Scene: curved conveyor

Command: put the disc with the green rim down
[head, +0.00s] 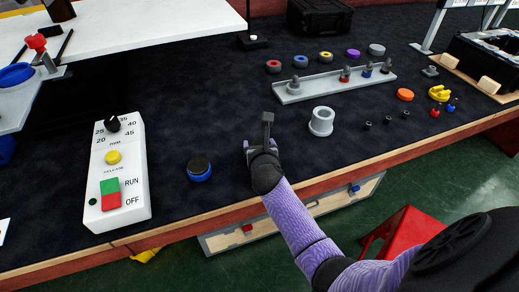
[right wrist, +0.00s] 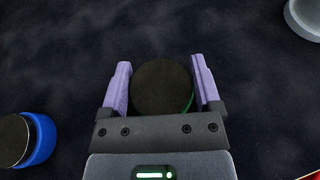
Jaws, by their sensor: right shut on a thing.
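The disc with the green rim (right wrist: 162,88) has a dark, flat face and shows only a sliver of green at its right edge in the right wrist view. My right gripper (right wrist: 162,72) is shut on it, with one purple finger on each side. In the head view my right gripper (head: 264,134) is over the dark bench top, and I cannot make out the disc there. I cannot tell whether the disc touches the bench. My left gripper is not in view.
A disc with a blue rim (head: 199,170) lies left of my right gripper. A grey ring (head: 321,121) stands to its right. A control box (head: 117,170) is further left. A grey rack (head: 325,86) with pegs stands behind. Bare bench surrounds the gripper.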

